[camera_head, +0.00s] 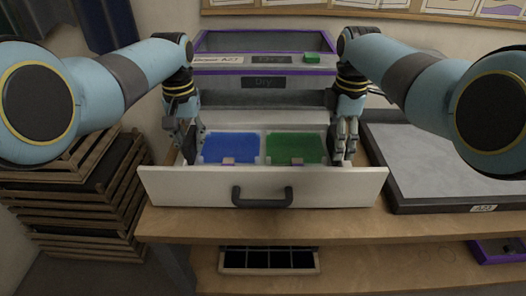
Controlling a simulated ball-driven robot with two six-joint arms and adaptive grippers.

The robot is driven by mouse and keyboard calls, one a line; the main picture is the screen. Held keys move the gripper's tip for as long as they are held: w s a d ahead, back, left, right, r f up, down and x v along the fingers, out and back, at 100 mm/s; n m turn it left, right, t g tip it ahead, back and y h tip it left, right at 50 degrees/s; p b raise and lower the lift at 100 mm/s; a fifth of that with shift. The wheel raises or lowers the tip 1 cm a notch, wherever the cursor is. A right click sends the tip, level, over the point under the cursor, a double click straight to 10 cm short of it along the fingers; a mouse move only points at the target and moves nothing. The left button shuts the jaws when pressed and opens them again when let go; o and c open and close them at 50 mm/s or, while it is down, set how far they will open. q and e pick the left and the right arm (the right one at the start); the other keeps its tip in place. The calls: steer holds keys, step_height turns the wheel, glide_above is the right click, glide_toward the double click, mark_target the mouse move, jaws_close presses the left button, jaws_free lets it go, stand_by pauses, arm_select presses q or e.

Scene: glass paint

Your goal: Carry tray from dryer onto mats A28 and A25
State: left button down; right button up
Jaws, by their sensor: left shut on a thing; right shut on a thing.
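The tray (263,158) lies inside the pulled-out white drawer (170,187) of the dryer (210,67). It bears a blue panel (231,146) on the left and a green panel (296,147) on the right. My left gripper (189,155) is shut at the tray's left end. My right gripper (343,157) is shut at its right end. The fingertips are partly hidden in the drawer. A mat (475,202) with a dark frame, grey surface and small label lies to the right. I cannot read its label for certain.
The drawer's front wall with a dark handle (262,203) stands before the tray. Stacked wooden racks (75,205) are at the left. A dark compartmented box (268,261) and a purple-edged box (497,251) sit on the lower shelf.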

arm_select(q)
steer(key=shift+r, duration=0.15)
arm_select(e)
steer(key=shift+r, duration=0.15)
